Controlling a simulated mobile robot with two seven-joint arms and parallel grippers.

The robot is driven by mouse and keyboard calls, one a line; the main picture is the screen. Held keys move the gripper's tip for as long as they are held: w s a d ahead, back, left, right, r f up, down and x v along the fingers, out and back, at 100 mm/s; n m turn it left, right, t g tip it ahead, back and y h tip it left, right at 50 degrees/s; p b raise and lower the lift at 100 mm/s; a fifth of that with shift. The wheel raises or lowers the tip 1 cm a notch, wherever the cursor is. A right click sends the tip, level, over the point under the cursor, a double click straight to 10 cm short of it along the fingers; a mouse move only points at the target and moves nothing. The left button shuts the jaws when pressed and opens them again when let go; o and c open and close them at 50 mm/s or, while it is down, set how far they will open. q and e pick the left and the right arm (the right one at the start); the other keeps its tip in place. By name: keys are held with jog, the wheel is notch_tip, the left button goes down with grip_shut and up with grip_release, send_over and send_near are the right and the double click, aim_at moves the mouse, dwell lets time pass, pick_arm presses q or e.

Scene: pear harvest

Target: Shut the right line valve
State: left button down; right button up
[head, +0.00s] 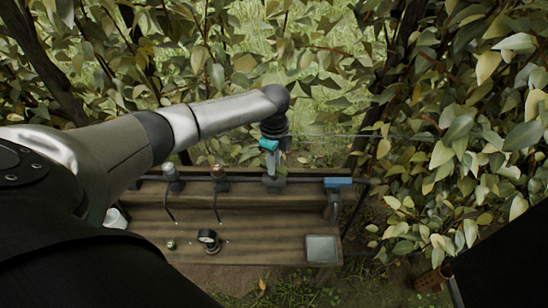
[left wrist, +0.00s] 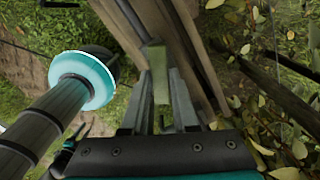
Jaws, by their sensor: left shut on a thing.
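My left gripper (head: 273,170) reaches down over the pipe at the back of the wooden bench. In the left wrist view its two fingers (left wrist: 158,118) are shut on a yellow-green upright piece (left wrist: 161,80). In the head view a small greenish part (head: 275,182) shows at the fingertips, partly hidden. I cannot tell for sure which valve it belongs to. A blue fitting (head: 338,183) sits at the right end of the pipe, apart from the gripper, with a grey part hanging below it. My right gripper is not seen.
On the bench (head: 270,228) stand a dark round gauge (head: 208,237) and a pale square plate (head: 321,249). Two knobbed fittings, one grey (head: 172,173) and one reddish (head: 218,172), are left of the gripper. Leafy branches (head: 450,130) crowd the right.

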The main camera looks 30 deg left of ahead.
pick_arm(q)
jog(key=m, duration=0.2)
jog(key=shift+r+m+p, duration=0.1)
jog(key=shift+m+p, duration=0.3)
jog(key=m, duration=0.2)
jog(key=shift+m, duration=0.4)
jog(key=m, duration=0.3)
jog(key=shift+m, duration=2)
jog(key=c, duration=0.7)
grip_release()
notch_tip(320, 180, up, 15)
jog(key=p, duration=0.3)
jog(key=shift+r, duration=0.1)
